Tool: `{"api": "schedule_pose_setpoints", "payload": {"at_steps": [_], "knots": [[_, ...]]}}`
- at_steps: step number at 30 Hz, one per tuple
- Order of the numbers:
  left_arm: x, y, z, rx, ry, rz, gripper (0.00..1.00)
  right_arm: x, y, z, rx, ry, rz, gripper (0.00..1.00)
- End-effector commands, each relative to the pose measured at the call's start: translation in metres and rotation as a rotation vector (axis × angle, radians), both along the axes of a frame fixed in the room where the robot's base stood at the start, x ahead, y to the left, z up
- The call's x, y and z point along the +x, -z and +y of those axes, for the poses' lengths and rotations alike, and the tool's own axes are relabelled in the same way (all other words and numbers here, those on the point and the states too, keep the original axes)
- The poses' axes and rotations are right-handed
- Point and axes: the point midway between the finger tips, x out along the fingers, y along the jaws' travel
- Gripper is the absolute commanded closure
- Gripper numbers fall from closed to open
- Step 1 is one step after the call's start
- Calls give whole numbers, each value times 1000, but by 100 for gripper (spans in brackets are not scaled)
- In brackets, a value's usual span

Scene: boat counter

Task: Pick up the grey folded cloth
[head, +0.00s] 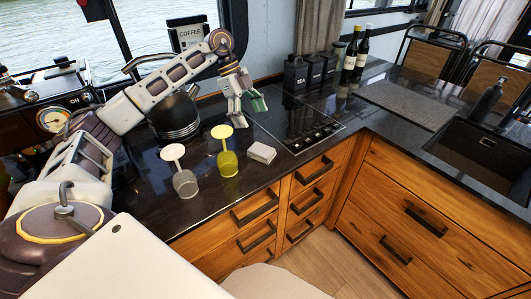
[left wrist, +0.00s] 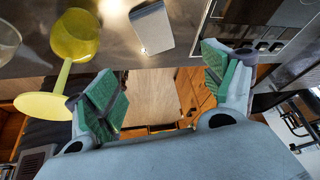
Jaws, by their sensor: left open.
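The grey folded cloth (head: 262,152) lies flat on the dark counter near its front edge, left of the hob. It also shows in the left wrist view (left wrist: 152,27) at the top, beyond my open fingers and apart from them. My left gripper (head: 246,108) is open and empty above the counter, behind the cloth in the head view. Its green-padded fingers show in the left wrist view (left wrist: 160,95). My right gripper is in neither view.
An upturned yellow goblet (head: 226,160) stands just left of the cloth, with a clear one (head: 184,178) beside it. A dark kettle (head: 174,115) is behind them. The black hob (head: 298,122) lies to the right. Canisters and bottles stand at the back.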

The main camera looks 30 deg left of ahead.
Motion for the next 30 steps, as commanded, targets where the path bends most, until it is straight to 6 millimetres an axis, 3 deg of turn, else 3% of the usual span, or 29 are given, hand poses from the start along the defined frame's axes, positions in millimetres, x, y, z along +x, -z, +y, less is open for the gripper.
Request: {"api": "schedule_pose_setpoints", "payload": {"at_steps": [5,17,30], "knots": [[-5,-2,19,46,-38,34,17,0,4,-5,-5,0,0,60],[-6,0,19,47,-39,37,17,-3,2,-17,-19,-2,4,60],[-6,42,1,47,-37,38,17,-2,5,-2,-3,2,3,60]]}}
